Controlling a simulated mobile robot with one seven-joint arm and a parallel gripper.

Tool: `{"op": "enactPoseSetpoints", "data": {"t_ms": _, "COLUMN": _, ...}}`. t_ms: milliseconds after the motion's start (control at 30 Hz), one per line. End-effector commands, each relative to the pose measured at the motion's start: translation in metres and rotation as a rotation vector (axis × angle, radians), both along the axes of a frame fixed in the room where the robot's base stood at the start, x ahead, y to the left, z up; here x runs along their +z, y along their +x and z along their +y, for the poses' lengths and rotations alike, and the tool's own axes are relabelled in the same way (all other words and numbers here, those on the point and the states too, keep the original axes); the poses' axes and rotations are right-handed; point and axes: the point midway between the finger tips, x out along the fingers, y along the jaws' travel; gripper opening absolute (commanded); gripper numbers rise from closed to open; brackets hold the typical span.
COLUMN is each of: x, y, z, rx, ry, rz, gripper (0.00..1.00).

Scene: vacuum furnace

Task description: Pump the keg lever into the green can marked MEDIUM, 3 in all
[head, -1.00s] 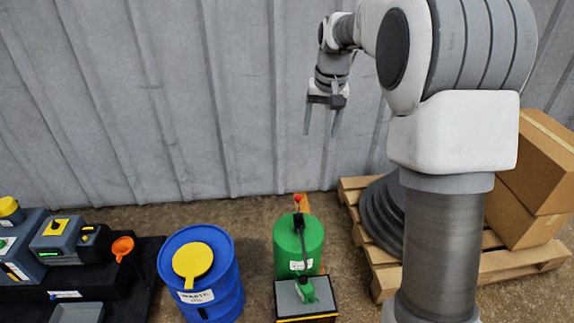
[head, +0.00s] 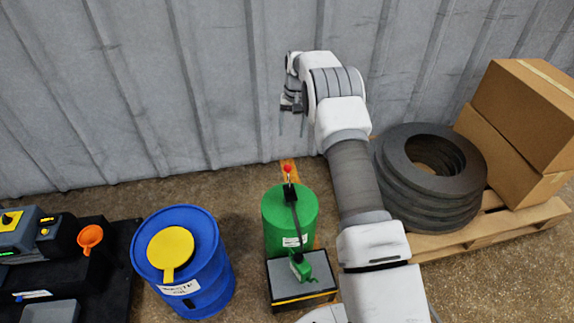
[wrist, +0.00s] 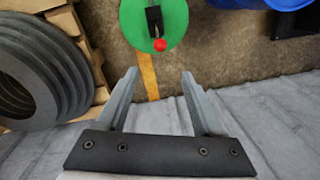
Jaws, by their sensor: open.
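The green keg (head: 275,228) stands on the floor near the corrugated wall. Its red lever knob (head: 287,169) sticks up at the back of its top. A dark spout (head: 297,219) runs forward from the top to above a small green can (head: 305,268) on a stand. No MEDIUM marking is readable on the can. My gripper (head: 291,134) is open and empty, pointing down, above and behind the keg. In the wrist view the red knob (wrist: 159,45) lies just beyond the open fingertips (wrist: 159,72), apart from them.
The grey stand (head: 283,285) has a yellow edge stripe. A blue drum (head: 212,280) with a yellow lid stands left of the keg. A pallet (head: 520,222) with dark rings (head: 403,212) and cardboard boxes (head: 525,110) stands right. Black equipment fills the lower left. The wall is close behind my gripper.

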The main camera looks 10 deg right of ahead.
Motion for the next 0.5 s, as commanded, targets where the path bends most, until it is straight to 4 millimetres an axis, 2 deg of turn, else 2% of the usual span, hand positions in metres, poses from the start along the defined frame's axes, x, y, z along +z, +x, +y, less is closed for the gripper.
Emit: {"op": "enactPoseSetpoints", "data": {"t_ms": 500, "x": -0.111, "y": 0.001, "z": 0.008, "rx": 0.001, "ry": 0.000, "rz": 0.002, "gripper": 0.69}}
